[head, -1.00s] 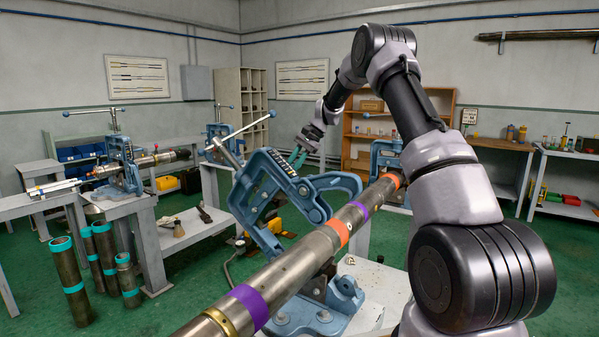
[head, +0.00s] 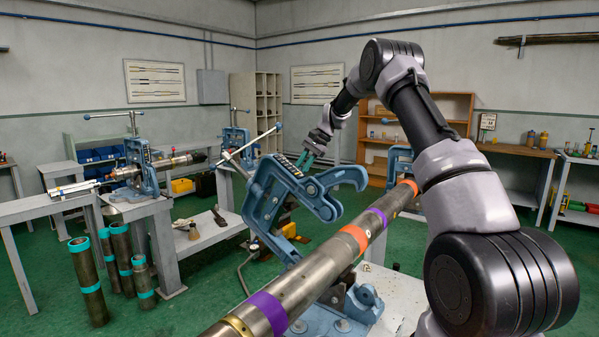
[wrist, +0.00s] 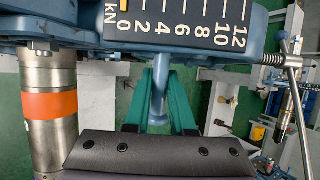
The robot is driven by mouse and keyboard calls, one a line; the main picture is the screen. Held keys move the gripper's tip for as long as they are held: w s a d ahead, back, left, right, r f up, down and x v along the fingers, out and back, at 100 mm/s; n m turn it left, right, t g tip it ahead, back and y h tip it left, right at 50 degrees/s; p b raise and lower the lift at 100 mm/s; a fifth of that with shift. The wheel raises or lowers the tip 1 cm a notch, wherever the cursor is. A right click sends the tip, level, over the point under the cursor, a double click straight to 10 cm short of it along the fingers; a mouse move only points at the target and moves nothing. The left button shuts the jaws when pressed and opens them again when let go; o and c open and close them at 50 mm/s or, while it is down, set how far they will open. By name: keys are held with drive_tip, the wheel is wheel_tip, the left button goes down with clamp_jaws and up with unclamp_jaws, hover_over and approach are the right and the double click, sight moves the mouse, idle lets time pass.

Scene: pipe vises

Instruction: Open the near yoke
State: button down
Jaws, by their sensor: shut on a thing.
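The near yoke (head: 318,205) is a blue, hook-ended frame on the near vise. It stands tilted up, its hooked end raised clear of the steel pipe (head: 318,275). My gripper (head: 307,160) is at the yoke's upper side, beside its scale plate. In the wrist view its green fingers (wrist: 160,90) are shut on a blue handle bar (wrist: 160,75) below the black kN scale (wrist: 180,22). The vise base (head: 365,303) sits under the pipe; the yoke's hinge is partly hidden.
The pipe with orange and purple bands runs diagonally past the vise, close to my arm. The yoke's screw bar (head: 252,143) sticks up at the left. Another blue vise (head: 398,160) stands behind along the pipe. A left bench vise (head: 140,168) and standing pipes (head: 88,280) are farther off.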

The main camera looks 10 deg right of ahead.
drive_tip(key=c, duration=0.8)
unclamp_jaws()
drive_tip(key=shift+o, duration=0.2)
drive_tip(key=v, duration=1)
drive_tip(key=shift+d+r, duration=0.3)
drive_tip(key=shift+w, duration=0.1)
